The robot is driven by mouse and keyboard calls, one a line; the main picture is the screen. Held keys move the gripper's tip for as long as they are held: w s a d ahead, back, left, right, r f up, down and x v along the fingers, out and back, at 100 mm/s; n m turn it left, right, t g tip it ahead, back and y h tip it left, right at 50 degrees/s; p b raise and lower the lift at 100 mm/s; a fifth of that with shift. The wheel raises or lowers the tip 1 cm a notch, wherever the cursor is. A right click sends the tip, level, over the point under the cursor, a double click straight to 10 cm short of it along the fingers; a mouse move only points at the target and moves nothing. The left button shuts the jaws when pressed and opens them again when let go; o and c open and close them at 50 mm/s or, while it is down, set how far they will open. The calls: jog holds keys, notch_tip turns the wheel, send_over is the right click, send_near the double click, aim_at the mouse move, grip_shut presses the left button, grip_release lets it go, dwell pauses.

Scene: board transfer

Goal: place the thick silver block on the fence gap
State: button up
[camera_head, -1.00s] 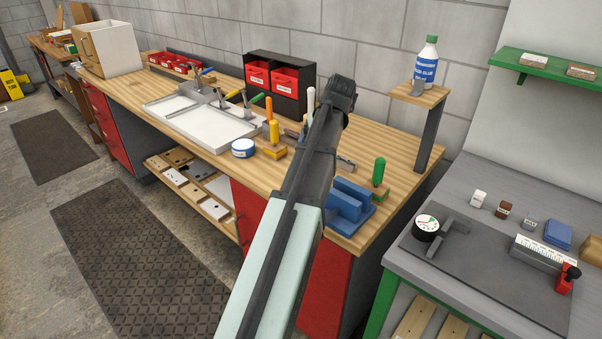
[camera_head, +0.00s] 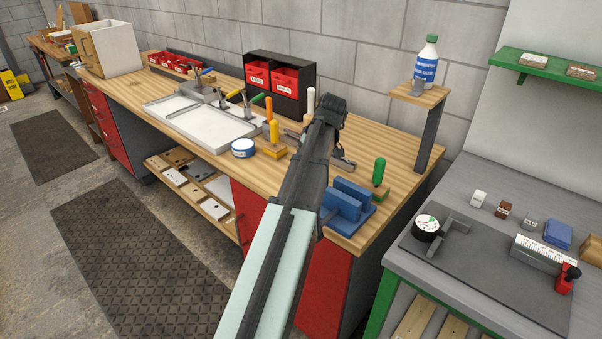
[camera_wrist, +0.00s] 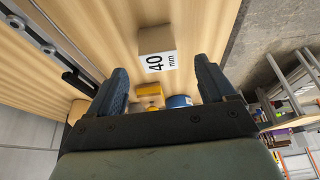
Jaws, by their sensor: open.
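A block with a white "40 mm" label (camera_wrist: 157,46) rests on the wooden bench top in the wrist view. Its bare face looks grey-brown; I cannot tell for sure that it is the thick silver block. My gripper (camera_wrist: 163,80) is open, its two dark fingers apart on either side of the view, with the block ahead of and between the fingertips, not gripped. A metal rail (camera_wrist: 50,40) runs along the left of the wrist view, with a black handle beside it; I cannot make out a fence gap. In the head view my arm hides the block.
In the wrist view a yellow piece (camera_wrist: 149,89) and a blue-white tin (camera_wrist: 178,101) lie between the fingers. In the head view a blue vise-like block (camera_head: 345,202), a green-handled tool (camera_head: 379,172) and a white tray (camera_head: 205,118) stand on the bench (camera_head: 400,150).

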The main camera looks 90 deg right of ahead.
jog(key=shift+d+x, duration=0.15)
jog(key=shift+x, duration=1.8)
jog(key=shift+d+x, duration=0.15)
jog(key=shift+x, duration=1.85)
jog(key=shift+w+r, duration=0.2)
jog(key=c, duration=1.4)
notch_tip(320, 180, up, 10)
jog(key=shift+f, duration=0.2)
jog(key=shift+w+r, duration=0.1)
jog(key=shift+r, duration=0.15)
